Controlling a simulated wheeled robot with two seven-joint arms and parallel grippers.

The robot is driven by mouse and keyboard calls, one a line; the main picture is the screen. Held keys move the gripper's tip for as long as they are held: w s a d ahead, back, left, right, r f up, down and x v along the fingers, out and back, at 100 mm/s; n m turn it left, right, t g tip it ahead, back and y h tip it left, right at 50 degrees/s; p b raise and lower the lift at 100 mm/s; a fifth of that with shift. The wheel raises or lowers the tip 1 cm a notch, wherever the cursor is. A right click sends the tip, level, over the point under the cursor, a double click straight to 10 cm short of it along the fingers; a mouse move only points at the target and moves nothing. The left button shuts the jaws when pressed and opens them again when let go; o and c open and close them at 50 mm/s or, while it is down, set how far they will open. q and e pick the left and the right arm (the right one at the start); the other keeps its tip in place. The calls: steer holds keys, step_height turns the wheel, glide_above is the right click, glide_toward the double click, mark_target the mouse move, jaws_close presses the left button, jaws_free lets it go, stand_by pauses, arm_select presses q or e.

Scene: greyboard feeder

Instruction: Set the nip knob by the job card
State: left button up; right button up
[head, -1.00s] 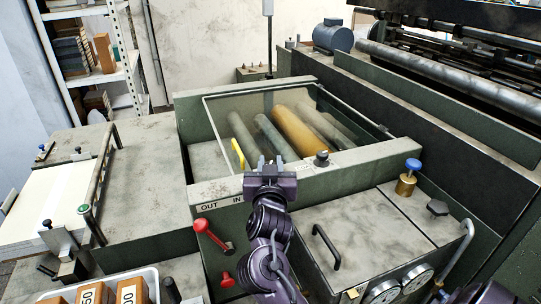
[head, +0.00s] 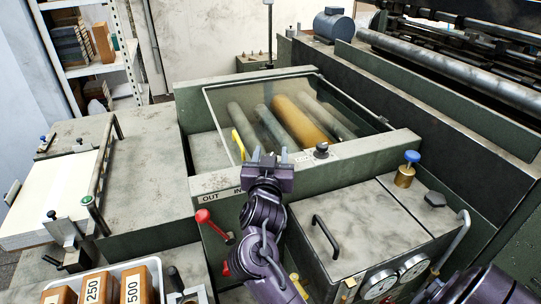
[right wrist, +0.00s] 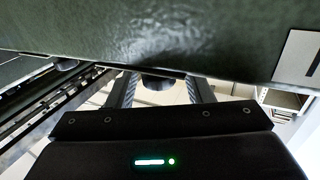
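My right gripper (head: 269,156) is at the near beam of the glass-covered roller housing, above the OUT/IN label (head: 222,194). Its two fingers stand apart with nothing held. A black knob (head: 322,150) sits on this beam, to the right of the gripper and apart from it. In the right wrist view, a dark round part (right wrist: 157,83) shows between the spread fingers (right wrist: 160,91), below the green surface; I cannot tell whether they touch it. A blue-topped brass knob (head: 405,168) stands farther right. No job card is readable, and my left gripper is not in view.
A red lever (head: 214,224) is on the front panel below the label. A black handle (head: 326,237) and round dials (head: 411,266) are to the right. A white tray (head: 153,263) with numbered blocks is at bottom left. Rollers (head: 298,118) lie under the glass.

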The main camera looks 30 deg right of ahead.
steer(key=shift+s+a, duration=0.1)
steer(key=p+v, duration=0.2)
steer(key=v, duration=0.5)
steer(key=shift+s+p, duration=0.25)
steer(key=shift+p, duration=0.1)
steer(key=shift+a, duration=0.15)
